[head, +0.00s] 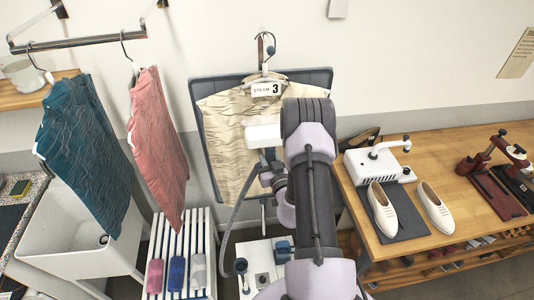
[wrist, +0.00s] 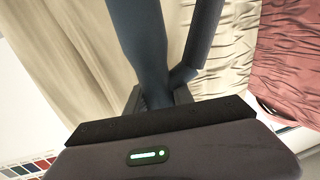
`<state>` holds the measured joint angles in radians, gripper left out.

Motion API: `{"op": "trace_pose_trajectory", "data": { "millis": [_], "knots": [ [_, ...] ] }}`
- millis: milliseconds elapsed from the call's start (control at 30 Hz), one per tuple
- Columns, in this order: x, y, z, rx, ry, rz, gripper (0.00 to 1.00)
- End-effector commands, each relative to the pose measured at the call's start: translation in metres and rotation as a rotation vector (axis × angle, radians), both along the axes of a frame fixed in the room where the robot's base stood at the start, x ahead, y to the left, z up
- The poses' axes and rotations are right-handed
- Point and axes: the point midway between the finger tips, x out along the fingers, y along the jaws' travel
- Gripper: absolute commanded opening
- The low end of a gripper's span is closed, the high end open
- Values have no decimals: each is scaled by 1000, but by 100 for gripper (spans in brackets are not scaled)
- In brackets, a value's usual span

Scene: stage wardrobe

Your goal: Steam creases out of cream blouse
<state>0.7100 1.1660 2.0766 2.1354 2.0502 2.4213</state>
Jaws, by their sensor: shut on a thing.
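The cream blouse (head: 232,150) hangs on a hanger in front of a dark padded board (head: 203,88), under a tag reading "STEAM 3" (head: 266,90). Creases show across its visible front; my arm hides much of its right side. My gripper (wrist: 158,98) is shut on the dark blue-grey handle of the steamer (wrist: 142,45). In the head view the white steamer head (head: 262,135) is over the blouse's middle; I cannot tell if it touches. In the wrist view the cream cloth looks smoother at left (wrist: 65,55) and wrinkled at right (wrist: 225,55).
A hose (head: 227,225) runs down to the white steamer base (head: 262,258). A pink garment (head: 158,130) and a teal one (head: 82,150) hang at left. A white slatted rack (head: 154,225) stands below. A wooden bench (head: 460,240) with white shoes (head: 383,207) is at right.

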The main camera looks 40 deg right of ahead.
Motion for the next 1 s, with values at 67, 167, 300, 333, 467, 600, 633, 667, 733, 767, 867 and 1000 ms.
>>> {"op": "trace_pose_trajectory", "data": {
  "millis": [67,167,300,333,467,600,633,667,733,767,867,1000],
  "knots": [
    [0,0,3,0,-1,0,0],
    [0,0,11,0,-1,0,0],
    [0,0,23,0,-1,0,0],
    [0,0,25,0,-1,0,0],
    [0,0,35,0,-1,0,0],
    [0,0,45,0,-1,0,0],
    [0,0,47,0,-1,0,0],
    [0,0,48,0,-1,0,0],
    [0,0,49,0,-1,0,0],
    [0,0,49,0,-1,0,0],
    [0,0,52,0,-1,0,0],
    [0,0,64,0,-1,0,0]
  ]
}}
